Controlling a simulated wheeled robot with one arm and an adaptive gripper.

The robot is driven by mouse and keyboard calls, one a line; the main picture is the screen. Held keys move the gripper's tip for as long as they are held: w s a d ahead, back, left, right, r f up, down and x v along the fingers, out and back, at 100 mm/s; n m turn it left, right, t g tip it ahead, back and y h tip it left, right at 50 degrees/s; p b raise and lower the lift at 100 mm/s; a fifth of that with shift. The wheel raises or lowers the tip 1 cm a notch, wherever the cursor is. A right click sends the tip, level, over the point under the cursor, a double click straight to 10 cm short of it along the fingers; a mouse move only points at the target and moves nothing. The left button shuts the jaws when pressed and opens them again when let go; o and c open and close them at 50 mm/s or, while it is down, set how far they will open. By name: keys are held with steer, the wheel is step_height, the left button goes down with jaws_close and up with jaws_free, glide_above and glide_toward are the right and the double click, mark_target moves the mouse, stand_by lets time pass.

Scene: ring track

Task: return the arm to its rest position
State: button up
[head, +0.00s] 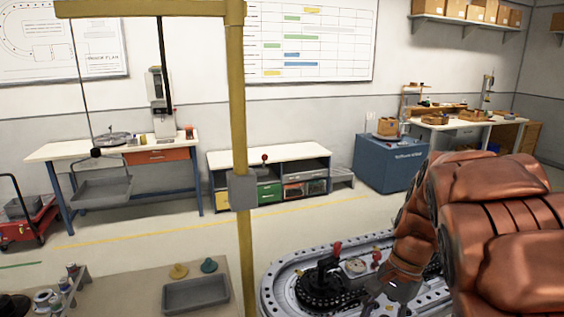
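My arm, copper-coloured, comes in from the right and bends down over the ring track (275,278). My gripper (380,298) is at the low end of the arm, over or beside the track's front part. Its fingers are small and partly cut off by the bottom edge, so I cannot tell whether they are open or hold anything. The ring track is a grey oval with a dark toothed wheel (322,290) and red-topped knobs inside it. My arm hides its right part.
A yellow post (240,120) with a grey box stands left of the track. A table with a grey tray (196,293) is at lower left. Workbenches, a low shelf unit (268,172) and a blue cabinet (390,160) line the back wall. The floor between is clear.

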steer(key=s+f+n+h, duration=0.2)
steer(key=s+n, duration=0.8)
steer(key=s, duration=1.2)
steer(key=shift+s+a+f+h, duration=0.2)
steer(key=shift+a+h, duration=0.25)
steer(key=shift+h, duration=0.15)
